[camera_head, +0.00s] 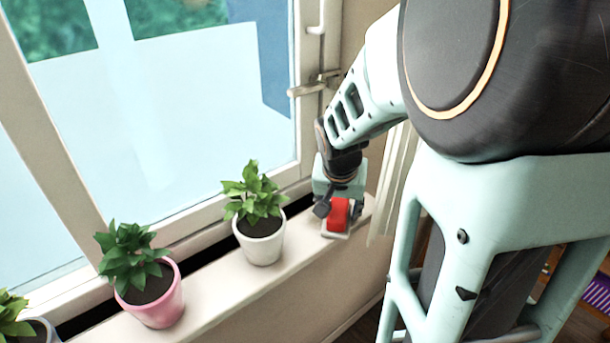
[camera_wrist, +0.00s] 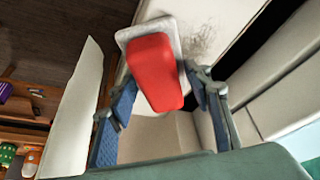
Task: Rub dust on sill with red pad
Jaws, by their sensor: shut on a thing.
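The red pad (camera_head: 338,213) has a red grip on a pale flat base. It is at the right end of the white window sill (camera_head: 215,290). My gripper (camera_head: 335,200) is above the sill and shut on the red grip. In the wrist view the red pad (camera_wrist: 155,72) sits between my two fingers (camera_wrist: 157,98), with its pale base toward the sill. A grey smudge of dust (camera_wrist: 200,40) shows on the sill just right of the base. I cannot tell for sure whether the base touches the sill. In the head view the dust cannot be made out.
A white pot (camera_head: 262,240) with a leafy plant stands on the sill left of the pad. A pink pot (camera_head: 155,295) stands farther left, and another plant (camera_head: 12,320) is at the lower left corner. The window frame and its handle (camera_head: 310,88) rise behind the sill.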

